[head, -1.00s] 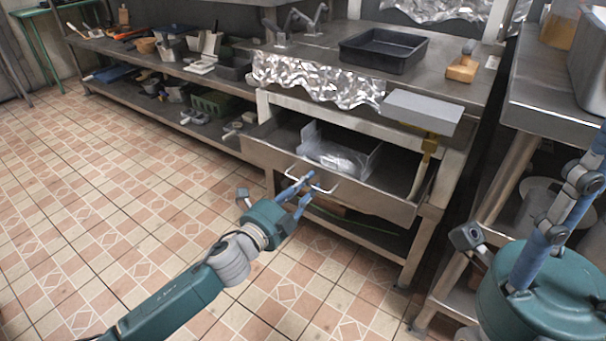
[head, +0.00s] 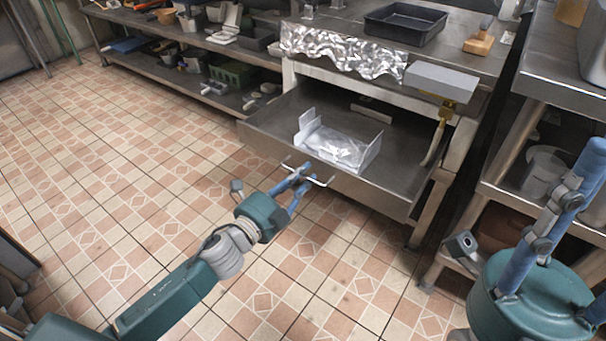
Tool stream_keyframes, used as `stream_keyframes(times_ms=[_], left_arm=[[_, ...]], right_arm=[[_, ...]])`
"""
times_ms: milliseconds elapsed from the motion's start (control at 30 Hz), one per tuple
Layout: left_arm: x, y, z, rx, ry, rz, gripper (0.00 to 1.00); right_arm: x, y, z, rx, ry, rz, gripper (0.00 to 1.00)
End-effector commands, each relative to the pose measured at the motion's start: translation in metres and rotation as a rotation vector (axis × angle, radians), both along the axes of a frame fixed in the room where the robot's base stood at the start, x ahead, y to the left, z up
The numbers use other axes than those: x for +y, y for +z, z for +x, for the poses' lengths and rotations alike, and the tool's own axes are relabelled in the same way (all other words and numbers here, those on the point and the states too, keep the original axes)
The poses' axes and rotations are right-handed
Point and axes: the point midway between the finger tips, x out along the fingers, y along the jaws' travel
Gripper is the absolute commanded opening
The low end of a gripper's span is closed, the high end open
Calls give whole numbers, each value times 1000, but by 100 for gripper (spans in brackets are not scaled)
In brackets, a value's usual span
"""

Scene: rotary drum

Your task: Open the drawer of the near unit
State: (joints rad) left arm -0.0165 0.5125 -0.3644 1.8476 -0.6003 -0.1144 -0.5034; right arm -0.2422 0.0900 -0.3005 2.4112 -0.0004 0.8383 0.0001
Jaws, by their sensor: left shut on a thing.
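The metal drawer (head: 395,190) of the near unit is pulled well out, and its floor and inside show. A clear plastic holder with upright sides (head: 338,147) sits in the drawer. The drawer's front carries a pale wire handle (head: 322,183). My left gripper (head: 300,178) is at that handle, its blue fingers shut on it. My left arm reaches in from the lower left. My right arm shows at the right edge with blue links; its gripper's fingers cannot be made out.
A black tray (head: 405,23) and a wooden-based tool (head: 479,42) stand on the unit's top, with crumpled foil (head: 340,52) along its edge. A metal table (head: 560,75) stands at right. The tiled floor (head: 120,190) at left is clear.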

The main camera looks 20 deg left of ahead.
Motion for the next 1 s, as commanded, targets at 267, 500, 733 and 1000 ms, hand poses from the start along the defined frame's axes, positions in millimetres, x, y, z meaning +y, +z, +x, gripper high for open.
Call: stream_keyframes(times_ms=[267,500,733,1000], left_arm=[[0,-1,0,2,-1,1,35],[0,-1,0,1,0,0,40],[4,-2,-10,4,0,-1,40],[21,-3,-57,5,1,0,40]], right_arm=[[0,0,0,0,0,0,40],[0,0,0,0,0,0,40],[0,-2,1,4,-1,0,40],[0,-1,1,2,0,0,40]])
